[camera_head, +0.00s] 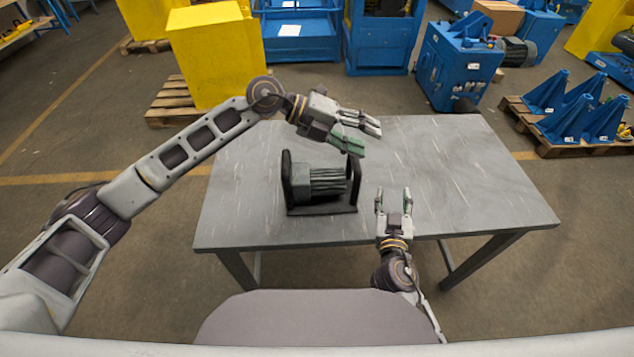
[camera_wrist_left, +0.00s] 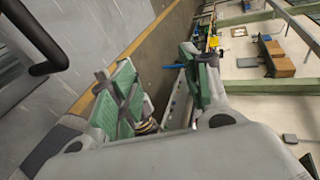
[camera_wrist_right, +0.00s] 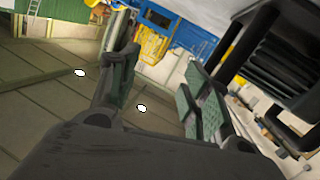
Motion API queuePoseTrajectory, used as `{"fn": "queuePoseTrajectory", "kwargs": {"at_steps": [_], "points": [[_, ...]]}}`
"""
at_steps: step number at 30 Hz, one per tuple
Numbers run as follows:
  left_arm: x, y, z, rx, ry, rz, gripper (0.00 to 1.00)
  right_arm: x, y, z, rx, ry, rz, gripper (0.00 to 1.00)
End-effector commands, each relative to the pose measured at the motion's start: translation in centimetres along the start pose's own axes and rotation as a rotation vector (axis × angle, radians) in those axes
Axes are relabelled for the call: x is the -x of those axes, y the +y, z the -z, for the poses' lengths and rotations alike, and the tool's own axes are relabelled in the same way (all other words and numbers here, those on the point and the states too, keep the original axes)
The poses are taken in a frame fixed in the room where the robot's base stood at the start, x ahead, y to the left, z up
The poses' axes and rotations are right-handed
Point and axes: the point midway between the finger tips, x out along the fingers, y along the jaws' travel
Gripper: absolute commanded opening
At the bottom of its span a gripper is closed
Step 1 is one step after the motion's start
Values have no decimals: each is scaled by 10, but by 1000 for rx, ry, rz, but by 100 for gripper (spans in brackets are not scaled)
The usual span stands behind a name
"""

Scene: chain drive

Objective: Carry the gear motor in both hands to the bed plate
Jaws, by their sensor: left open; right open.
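The gear motor (camera_head: 325,182) is a dark grey ribbed cylinder. It sits in a black frame with an upright handle at each end (camera_head: 287,178), on the left half of the grey table (camera_head: 470,180). My left gripper (camera_head: 364,138) is open and empty, above and behind the right handle. A black handle (camera_wrist_left: 42,42) shows at the upper left of the left wrist view. My right gripper (camera_head: 394,194) is open and empty, to the right of the motor near the table's front edge. The motor's dark ribs (camera_wrist_right: 285,62) fill the right wrist view's upper right. I cannot pick out a separate bed plate.
The table's right half is clear. Behind it stand a yellow cabinet (camera_head: 215,60), blue machines (camera_head: 460,65) and, on a pallet at the right, several blue brackets (camera_head: 600,118). Open floor lies left of the table.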

Motion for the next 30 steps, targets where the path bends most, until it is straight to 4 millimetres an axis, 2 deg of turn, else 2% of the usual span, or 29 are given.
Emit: {"fn": "queuePoseTrajectory", "kwargs": {"at_steps": [8,15,21,24,30], "points": [[43,57,-24,-11,8,-354,48,4,-26,9,12,77,76,48],[106,97,-49,29,-26,-659,48,9,-50,14,23,132,153,48],[162,117,-64,85,-71,-871,48,14,-68,16,33,163,212,48],[181,122,-67,107,-88,-935,48,16,-74,17,35,172,231,48],[193,124,-69,123,-98,-975,48,17,-78,17,39,177,244,48]]}}
